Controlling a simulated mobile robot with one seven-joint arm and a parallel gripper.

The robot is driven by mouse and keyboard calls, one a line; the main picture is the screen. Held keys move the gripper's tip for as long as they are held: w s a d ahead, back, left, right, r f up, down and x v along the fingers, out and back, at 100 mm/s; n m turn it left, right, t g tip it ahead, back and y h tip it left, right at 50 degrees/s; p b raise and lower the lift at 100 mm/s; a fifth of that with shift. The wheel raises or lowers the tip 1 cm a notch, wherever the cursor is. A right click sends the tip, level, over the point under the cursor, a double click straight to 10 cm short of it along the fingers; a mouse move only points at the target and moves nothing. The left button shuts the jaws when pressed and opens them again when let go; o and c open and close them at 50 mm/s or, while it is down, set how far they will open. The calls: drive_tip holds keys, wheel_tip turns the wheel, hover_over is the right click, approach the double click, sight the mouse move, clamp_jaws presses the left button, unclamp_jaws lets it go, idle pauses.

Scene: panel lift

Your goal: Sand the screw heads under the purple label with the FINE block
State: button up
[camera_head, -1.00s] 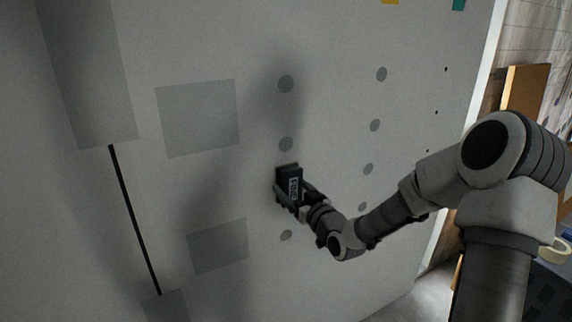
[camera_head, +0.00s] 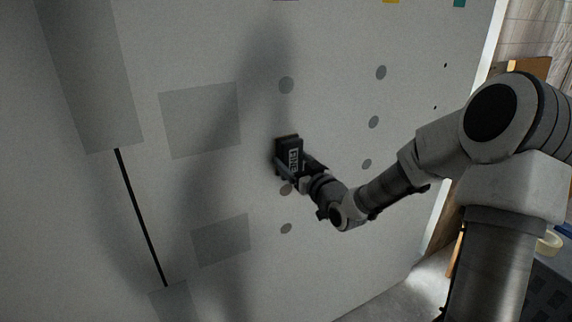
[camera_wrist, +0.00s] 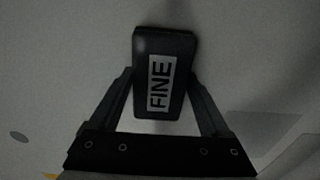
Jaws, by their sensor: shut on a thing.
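My gripper (camera_head: 291,168) is shut on the black FINE block (camera_head: 287,146), its white label reading FINE. The block also shows upright between the fingers in the wrist view (camera_wrist: 165,75). It is against or very near the pale panel (camera_head: 340,270); I cannot tell if it touches.
A second column of grey spots (camera_head: 373,122) lies to the right under the yellow label (camera_head: 391,1). A teal label (camera_head: 459,3) is further right, above small dark holes. Grey rectangular patches (camera_head: 200,120) and a black slot (camera_head: 140,215) are at left.

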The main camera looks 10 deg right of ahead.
drive_tip(key=shift+r+p, duration=7.45)
drive_tip(key=shift+r, duration=4.4)
drive_tip(key=b, duration=3.8)
hover_over(286, 235)
drive_tip(key=v, duration=0.3)
drive_tip(key=f, duration=4.1)
drive_tip(key=shift+s+d+f, duration=0.1)
drive_tip(key=shift+s+f, duration=0.1)
drive_tip(key=shift+f, duration=5.95)
